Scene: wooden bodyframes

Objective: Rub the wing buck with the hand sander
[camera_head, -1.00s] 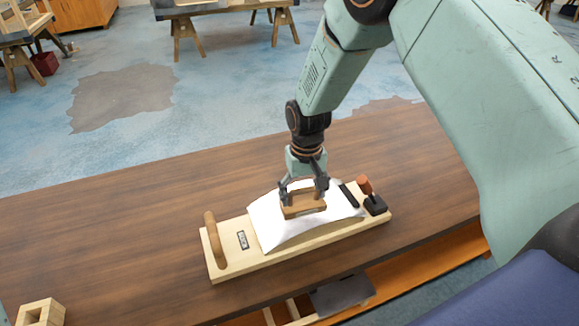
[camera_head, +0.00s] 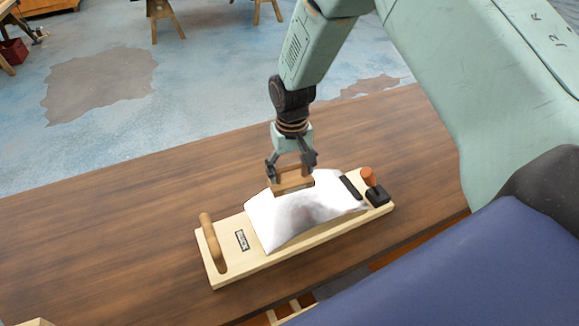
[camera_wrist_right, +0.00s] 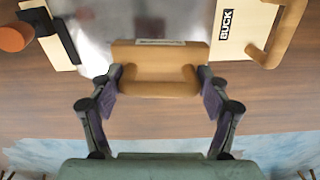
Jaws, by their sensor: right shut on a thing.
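The wing buck is a pale wooden board (camera_head: 222,262) with a curved white-silver panel (camera_head: 300,215) on top. It lies on the wooden bench; its wooden board with a "BUCK" label also shows in the right wrist view (camera_wrist_right: 232,30). My right gripper (camera_head: 291,172) is shut on the hand sander (camera_head: 293,184), a wooden block with a handle. The sander is at the far upper edge of the curved panel; I cannot tell if it touches. In the right wrist view the sander (camera_wrist_right: 155,72) sits between the fingers. My left gripper is not in view.
The board has a wooden handle (camera_head: 212,240) at its left end and an orange knob (camera_head: 368,176) on a black base at its right. The brown bench top (camera_head: 120,240) is clear left of the buck. Sawhorses stand beyond on the blue floor.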

